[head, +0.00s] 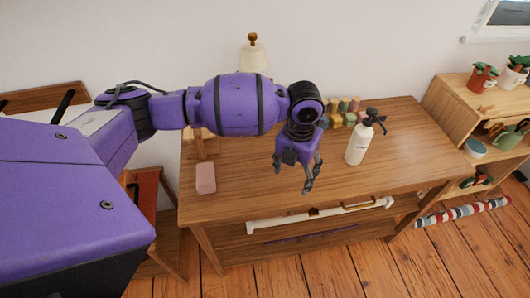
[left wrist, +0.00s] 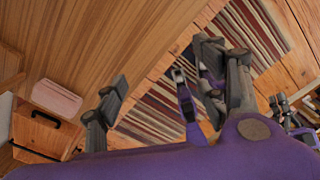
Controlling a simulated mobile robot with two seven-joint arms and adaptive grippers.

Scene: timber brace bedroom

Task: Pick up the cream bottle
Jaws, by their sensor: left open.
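The cream bottle (head: 357,143) is white with a dark pump top. It stands upright on the wooden table (head: 250,193), right of my left gripper. My left gripper (head: 307,189) is open and empty, above the front part of the table, with a clear gap to the bottle. In the left wrist view its fingers (left wrist: 165,100) are spread, with nothing between them. I cannot make out the cream bottle in the left wrist view.
A pink block (head: 205,178) lies at the table's left; it also shows in the left wrist view (left wrist: 52,97). Several small coloured pieces (head: 345,109) stand behind the bottle. A lamp (head: 253,55) is at the back. A shelf with plants (head: 482,78) stands at right.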

